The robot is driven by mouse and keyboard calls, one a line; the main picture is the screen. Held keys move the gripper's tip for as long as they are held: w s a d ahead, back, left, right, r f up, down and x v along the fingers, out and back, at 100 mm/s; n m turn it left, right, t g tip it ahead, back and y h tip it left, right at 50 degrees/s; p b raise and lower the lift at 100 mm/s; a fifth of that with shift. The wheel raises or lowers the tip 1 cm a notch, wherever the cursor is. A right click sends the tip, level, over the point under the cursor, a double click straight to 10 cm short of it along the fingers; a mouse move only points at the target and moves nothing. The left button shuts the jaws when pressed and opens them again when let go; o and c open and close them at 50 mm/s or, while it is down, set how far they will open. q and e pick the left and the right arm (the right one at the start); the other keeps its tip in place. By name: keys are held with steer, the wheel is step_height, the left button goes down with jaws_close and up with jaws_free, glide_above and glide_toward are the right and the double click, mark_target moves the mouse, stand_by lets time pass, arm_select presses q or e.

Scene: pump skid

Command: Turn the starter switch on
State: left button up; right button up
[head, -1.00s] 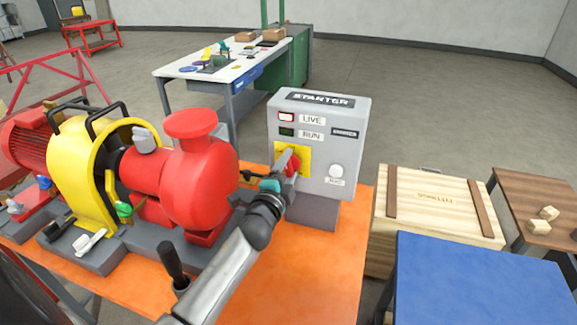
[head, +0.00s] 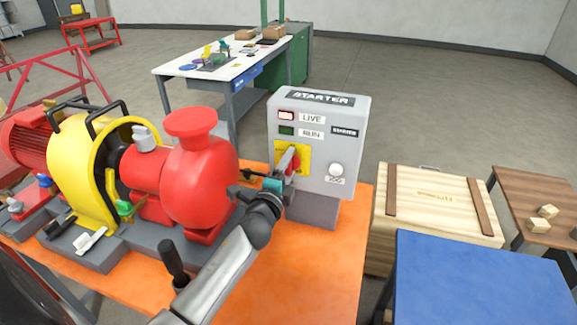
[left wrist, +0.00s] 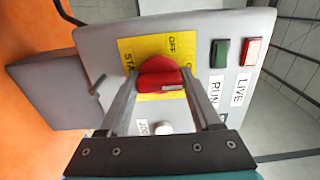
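The starter box (head: 345,125) is a grey panel on the orange skid top. Its red starter switch (left wrist: 160,75) sits on a yellow plate (left wrist: 140,50) with an OFF label. My left gripper (head: 290,162) is at the switch. In the left wrist view its two grey fingers (left wrist: 160,80) lie on either side of the red knob and look closed against it. A small pale mark shows on the knob near the right finger. In the head view a finger covers part of the knob. My right gripper is not in view.
The LIVE lamp (head: 286,115) is bright red and the RUN lamp (head: 286,131) is dark green. A white JOG button (head: 335,170) is right of the switch. The red pump (head: 195,180) stands close left of my arm. A wooden crate (head: 440,205) and blue table (head: 480,280) are at right.

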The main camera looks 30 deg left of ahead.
arm_select(q)
steer(key=o, duration=0.5)
steer(key=shift+c, duration=0.2)
steer(key=shift+s, duration=0.1)
steer(key=b+v, duration=0.1)
steer(key=v, duration=1.4)
